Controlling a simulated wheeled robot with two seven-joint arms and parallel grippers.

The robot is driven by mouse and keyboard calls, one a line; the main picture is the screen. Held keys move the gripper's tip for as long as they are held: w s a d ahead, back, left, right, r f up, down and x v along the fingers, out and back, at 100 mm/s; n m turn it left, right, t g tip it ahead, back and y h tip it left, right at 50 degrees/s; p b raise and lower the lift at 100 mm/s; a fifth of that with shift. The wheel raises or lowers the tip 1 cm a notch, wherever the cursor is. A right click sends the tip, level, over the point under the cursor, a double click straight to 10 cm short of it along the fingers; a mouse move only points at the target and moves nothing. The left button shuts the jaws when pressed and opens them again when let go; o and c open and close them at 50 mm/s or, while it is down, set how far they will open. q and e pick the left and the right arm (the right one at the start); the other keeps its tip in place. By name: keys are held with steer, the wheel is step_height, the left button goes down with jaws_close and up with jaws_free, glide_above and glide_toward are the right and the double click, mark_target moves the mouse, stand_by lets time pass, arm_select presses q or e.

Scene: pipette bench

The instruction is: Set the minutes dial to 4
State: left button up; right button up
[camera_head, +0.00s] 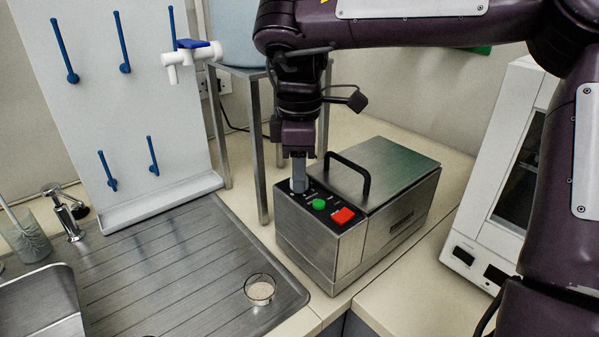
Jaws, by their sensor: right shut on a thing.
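A steel box-shaped device (318,247) with a hinged lid and black handle stands on the bench. Its black control panel carries a green button (319,204) and a red switch (343,216). My right gripper (299,186) points straight down at the left end of this panel, its fingers shut on what seems to be the minutes dial. The fingers hide the dial, so its setting cannot be read. My left gripper is not in view.
A metal stand (262,150) holding a large container is close behind the gripper. A steel draining board (180,270) with a small glass dish (259,289) lies at left. A white instrument (497,190) stands at right.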

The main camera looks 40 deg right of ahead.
stand_by(0.3)
steer(key=o, duration=1)
steer(key=shift+c, duration=0.2)
